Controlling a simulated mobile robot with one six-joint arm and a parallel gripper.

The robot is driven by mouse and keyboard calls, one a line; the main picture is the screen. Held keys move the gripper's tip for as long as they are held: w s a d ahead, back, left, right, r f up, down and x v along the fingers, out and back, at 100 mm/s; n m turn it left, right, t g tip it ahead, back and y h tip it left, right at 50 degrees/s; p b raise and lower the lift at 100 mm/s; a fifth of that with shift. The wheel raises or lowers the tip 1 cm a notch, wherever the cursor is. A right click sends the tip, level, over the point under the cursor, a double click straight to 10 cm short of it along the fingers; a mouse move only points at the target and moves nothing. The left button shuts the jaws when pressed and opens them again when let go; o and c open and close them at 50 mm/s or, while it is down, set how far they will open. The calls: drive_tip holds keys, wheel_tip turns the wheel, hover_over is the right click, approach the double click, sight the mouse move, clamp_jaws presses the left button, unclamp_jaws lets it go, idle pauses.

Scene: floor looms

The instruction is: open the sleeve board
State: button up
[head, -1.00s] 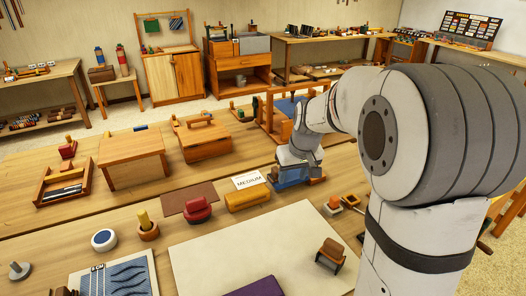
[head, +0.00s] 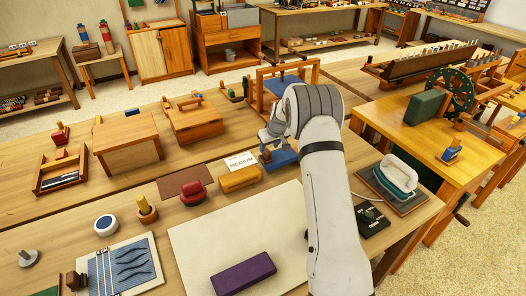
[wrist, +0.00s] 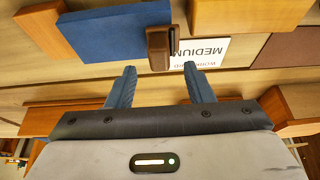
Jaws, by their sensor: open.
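A blue flat-topped block (head: 285,158) lies on the long wooden table beside the MEDIUM card; it looks like the sleeve board, though its name cannot be read. In the wrist view the blue block (wrist: 115,32) has a wooden part at its left end and a small dark brown handle or latch (wrist: 158,48) at its right end. My gripper (wrist: 160,82) is open and empty, its two blue-grey fingers apart, with the brown part in line with the gap between them. In the head view my gripper (head: 270,135) hangs over the block and partly hides it.
A yellow-orange block (head: 240,178), a MEDIUM card (head: 241,162) and a red-handled item (head: 194,193) stand close by on the left. A wooden frame (head: 262,95) stands behind. A pale mat (head: 205,245) in front holds a purple block (head: 243,273).

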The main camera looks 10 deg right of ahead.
sight(267, 151)
drive_tip(key=shift+p+x, duration=0.65)
drive_tip(key=shift+x, duration=2.1)
clamp_jaws()
